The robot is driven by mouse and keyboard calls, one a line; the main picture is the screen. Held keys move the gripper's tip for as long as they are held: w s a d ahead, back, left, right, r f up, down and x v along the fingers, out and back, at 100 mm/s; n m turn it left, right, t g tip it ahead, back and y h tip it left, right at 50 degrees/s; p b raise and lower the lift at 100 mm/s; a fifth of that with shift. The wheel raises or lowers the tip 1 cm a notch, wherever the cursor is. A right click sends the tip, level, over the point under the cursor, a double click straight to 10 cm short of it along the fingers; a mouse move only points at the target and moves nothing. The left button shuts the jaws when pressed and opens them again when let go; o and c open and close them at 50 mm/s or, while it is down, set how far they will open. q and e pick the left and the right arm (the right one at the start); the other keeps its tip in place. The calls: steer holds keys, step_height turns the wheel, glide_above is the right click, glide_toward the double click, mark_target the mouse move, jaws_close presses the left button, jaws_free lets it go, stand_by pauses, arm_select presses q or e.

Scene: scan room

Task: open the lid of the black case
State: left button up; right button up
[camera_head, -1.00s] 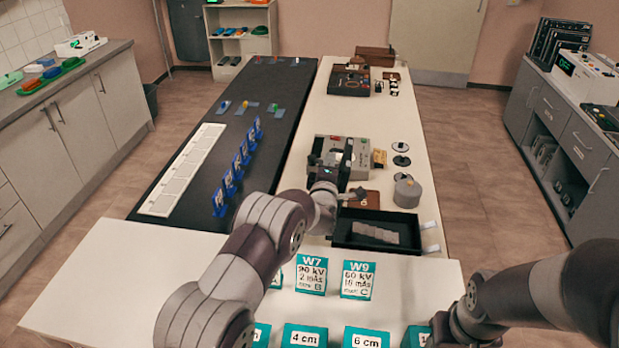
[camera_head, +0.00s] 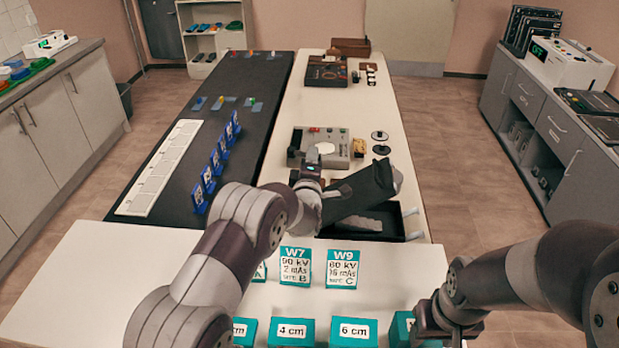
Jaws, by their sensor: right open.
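The black case (camera_head: 394,226) stands at the near end of the white table, with a grey stepped piece (camera_head: 362,223) visible inside. A black panel (camera_head: 368,187), seemingly its lid, is tilted over the back and left of the case, its right end raised. My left gripper (camera_head: 312,178) is just left of the panel, above the table. Whether its fingers touch the panel or are open is hidden. My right gripper (camera_head: 428,325) is open and low at the near right, beside a teal block.
Teal cards W7 (camera_head: 295,267) and W9 (camera_head: 342,268) stand in front of the case. Teal blocks (camera_head: 352,331) line the near edge. A grey device (camera_head: 340,150) and black discs (camera_head: 381,149) lie behind. Blue stands (camera_head: 216,162) are left.

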arm_select(q)
steer(key=s+b, duration=0.2)
steer(key=s, duration=0.8)
